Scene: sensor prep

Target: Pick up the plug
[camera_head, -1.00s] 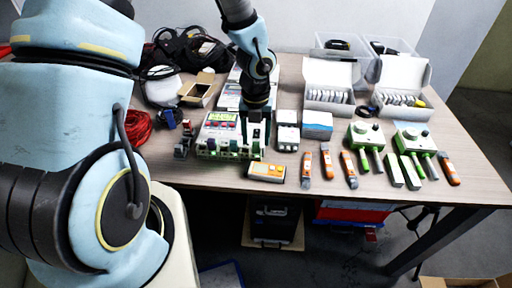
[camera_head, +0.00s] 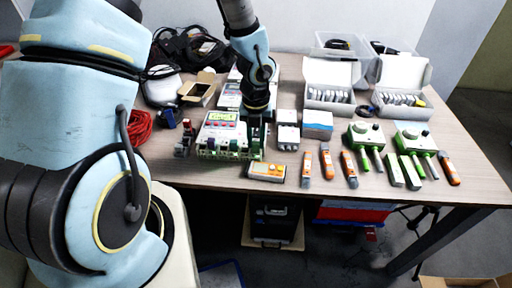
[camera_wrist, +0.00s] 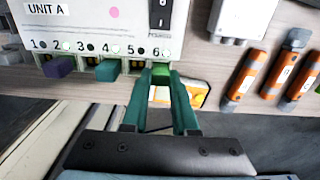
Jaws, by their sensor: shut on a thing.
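Unit A (camera_head: 219,130) is a white box on the table; in the wrist view, Unit A (camera_wrist: 75,22) shows a front row of sockets numbered 1 to 6. A green plug (camera_wrist: 161,71) is at the right end of that row, near numbers 5 and 6. My gripper (camera_wrist: 162,78), with dark green fingers, is shut on this green plug at the unit's front edge. In the head view my gripper (camera_head: 254,145) reaches down at the unit's front right corner. A purple plug (camera_wrist: 59,67) and a teal plug (camera_wrist: 108,70) sit further left. Fingers hide part of the green plug.
An orange handheld meter (camera_head: 266,171) lies just in front of the gripper, close to the table's front edge. A white box (camera_head: 288,136) stands to the right. Orange tools (camera_head: 327,162) and green-and-white sensors (camera_head: 365,135) lie further right. Cables (camera_head: 185,50) lie at the back left.

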